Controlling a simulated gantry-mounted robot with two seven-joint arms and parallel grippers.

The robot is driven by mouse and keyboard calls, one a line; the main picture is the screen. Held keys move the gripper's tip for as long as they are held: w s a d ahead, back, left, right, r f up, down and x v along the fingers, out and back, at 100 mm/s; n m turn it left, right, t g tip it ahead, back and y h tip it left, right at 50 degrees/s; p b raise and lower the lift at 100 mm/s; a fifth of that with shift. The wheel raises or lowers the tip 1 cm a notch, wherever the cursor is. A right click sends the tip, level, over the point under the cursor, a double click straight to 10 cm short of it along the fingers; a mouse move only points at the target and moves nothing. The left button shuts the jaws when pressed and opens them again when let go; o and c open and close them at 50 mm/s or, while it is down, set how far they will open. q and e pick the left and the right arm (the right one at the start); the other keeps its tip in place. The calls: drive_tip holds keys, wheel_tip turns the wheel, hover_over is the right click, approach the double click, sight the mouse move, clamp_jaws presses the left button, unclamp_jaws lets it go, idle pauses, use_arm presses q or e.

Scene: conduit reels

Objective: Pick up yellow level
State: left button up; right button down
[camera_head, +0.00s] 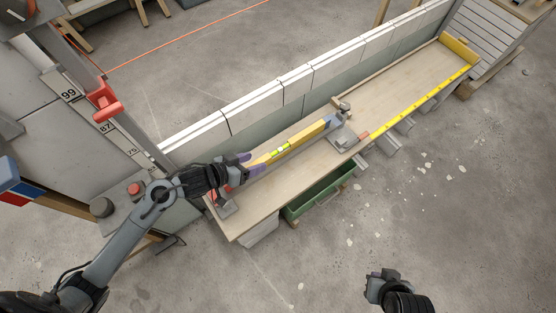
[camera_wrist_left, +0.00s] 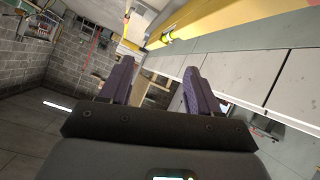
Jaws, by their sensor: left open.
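The yellow level (camera_head: 300,140), with bright green-yellow vials and a blue far end, lies lengthwise along the wooden board (camera_head: 280,185) near the block wall. In the left wrist view the yellow level (camera_wrist_left: 205,24) crosses the top right, beyond the fingers and to their right. My left gripper (camera_head: 240,165) is at the level's near end, its purple fingers apart. In the left wrist view the gap between the fingers (camera_wrist_left: 158,80) is empty. The head view does not show clearly whether they touch the level. My right gripper (camera_head: 375,285) is at the bottom, away from the board; its jaw gap is unclear.
A pale block wall (camera_head: 300,82) runs behind the board. A grey metal fitting (camera_head: 344,136) sits by the level's far end. A yellow measuring tape (camera_head: 420,102) stretches along the board's far right edge. A green bin (camera_head: 320,195) is below the front edge. Floor at right is mostly clear.

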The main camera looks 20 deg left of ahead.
sight(275, 150)
use_arm(q)
drive_tip(key=shift+m+h, duration=0.3)
drive_tip(key=shift+h, duration=0.2)
drive_tip(key=w+a+f+b, duration=0.2)
drive_tip(key=shift+w+a+f, duration=0.1)
drive_tip(key=shift+w+f, duration=0.15)
drive_tip(key=shift+w, duration=0.15)
drive_tip(key=b+x, duration=0.3)
drive_tip(key=x, duration=0.2)
drive_tip(key=shift+w, duration=0.2)
drive_tip(key=shift+w+d+f+b, duration=0.15)
drive_tip(key=shift+d+f+b, duration=0.1)
drive_tip(key=shift+b, duration=0.15)
drive_tip(key=b+x, duration=0.3)
drive_tip(key=shift+w+d+f, duration=0.2)
drive_tip(key=shift+d, duration=0.15)
drive_tip(key=shift+w+d+f, duration=0.1)
drive_tip(key=shift+w+d, duration=0.15)
drive_tip(key=shift+w, duration=0.1)
use_arm(e)
wheel_tip(275, 150, down, 11)
use_arm(q)
drive_tip(key=shift+s, duration=0.1)
drive_tip(key=shift+c, duration=0.2)
use_arm(e)
drive_tip(key=shift+s+a, duration=0.1)
use_arm(q)
clamp_jaws()
use_arm(e)
drive_tip(key=shift+a+r, duration=0.1)
